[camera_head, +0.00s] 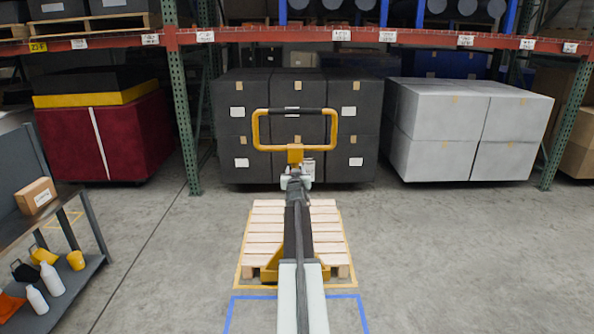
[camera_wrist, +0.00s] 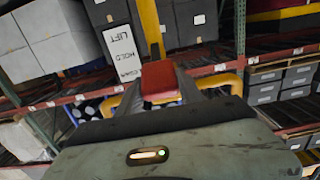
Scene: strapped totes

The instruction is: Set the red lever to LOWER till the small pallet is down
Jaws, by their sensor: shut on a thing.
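The red lever (camera_wrist: 160,80) shows in the wrist view between the grey fingers of my gripper (camera_wrist: 163,76), which is shut on it. In the head view my gripper (camera_head: 297,178) is just below the yellow loop handle (camera_head: 260,132) of the pallet jack, and the lever is hidden there. The small wooden pallet (camera_head: 262,227) sits over the jack's yellow base (camera_head: 270,268). Whether it touches the floor I cannot tell.
Stacked black boxes (camera_head: 245,120) stand right behind the pallet. White boxes (camera_head: 440,140) are at the right, and a burgundy load (camera_head: 100,140) is at the left. A workbench (camera_head: 75,205) stands at the front left. Blue tape (camera_head: 250,298) marks bare floor before the pallet.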

